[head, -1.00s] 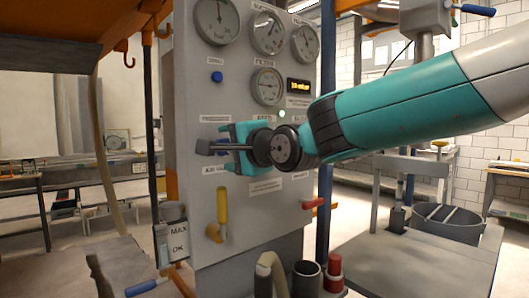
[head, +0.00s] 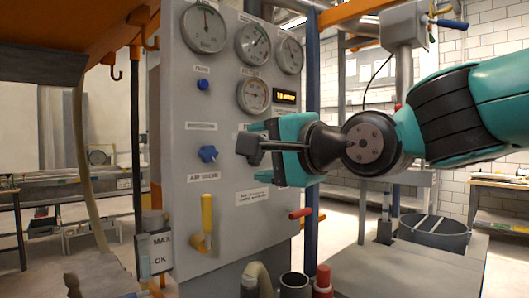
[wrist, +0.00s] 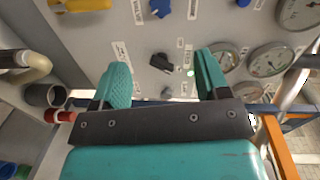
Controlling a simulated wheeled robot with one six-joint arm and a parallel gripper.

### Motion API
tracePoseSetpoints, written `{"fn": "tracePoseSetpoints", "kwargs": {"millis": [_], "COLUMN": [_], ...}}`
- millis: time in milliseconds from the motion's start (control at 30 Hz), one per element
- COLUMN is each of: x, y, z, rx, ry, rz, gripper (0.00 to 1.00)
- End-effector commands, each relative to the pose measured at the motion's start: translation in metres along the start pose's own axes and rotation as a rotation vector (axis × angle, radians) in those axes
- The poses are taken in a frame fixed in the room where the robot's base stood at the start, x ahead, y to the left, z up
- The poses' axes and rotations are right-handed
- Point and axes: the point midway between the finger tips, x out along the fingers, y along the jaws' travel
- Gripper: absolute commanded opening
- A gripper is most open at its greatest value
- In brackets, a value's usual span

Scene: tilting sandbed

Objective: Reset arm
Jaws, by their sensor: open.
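My gripper (head: 250,148) is open and empty in front of the grey panel (head: 178,110) in the head view, right of a blue star-shaped knob (head: 208,154) above an "AIR VALVE" label. In the wrist view, both teal fingers of my gripper (wrist: 163,66) point at the panel, spread apart. A dark knob (wrist: 160,62) shows between them, apart from both fingers. The blue knob (wrist: 160,8) is at the top edge there. My arm reaches in from the right in the head view and hides part of the panel's right side.
Several round gauges (head: 204,27) and a lit display (head: 285,96) are on the panel. A yellow lever (head: 206,215) and a red handle (head: 301,213) stick out lower down. A dark cup (head: 294,285) and red cylinder (head: 323,280) stand below. A dark bin (head: 435,232) is at right.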

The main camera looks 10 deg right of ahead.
Motion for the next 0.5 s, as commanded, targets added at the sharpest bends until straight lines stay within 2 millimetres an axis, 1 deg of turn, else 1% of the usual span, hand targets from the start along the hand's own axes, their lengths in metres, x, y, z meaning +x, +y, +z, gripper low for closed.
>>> {"fn": "tracePoseSetpoints", "kwargs": {"millis": [67,133,167,267,300,367,400,467,500], "x": [-0.001,-0.004,-0.007,-0.026,-0.039,-0.063,-0.081,-0.109,-0.128], "y": [0.001,0.009,0.015,0.047,0.064,0.089,0.105,0.125,0.136], "z": [0.000,0.002,0.003,0.013,0.018,0.028,0.035,0.046,0.052], "rx": [-0.009,-0.054,-0.089,-0.272,-0.365,-0.509,-0.601,-0.725,-0.796], "ry": [-0.002,-0.015,-0.028,-0.120,-0.184,-0.309,-0.405,-0.564,-0.670], "rz": [0.010,0.058,0.094,0.273,0.359,0.479,0.547,0.626,0.663], "gripper": [0.69,0.69,0.69,0.69,0.69,0.69,0.69,0.69,0.69]}}
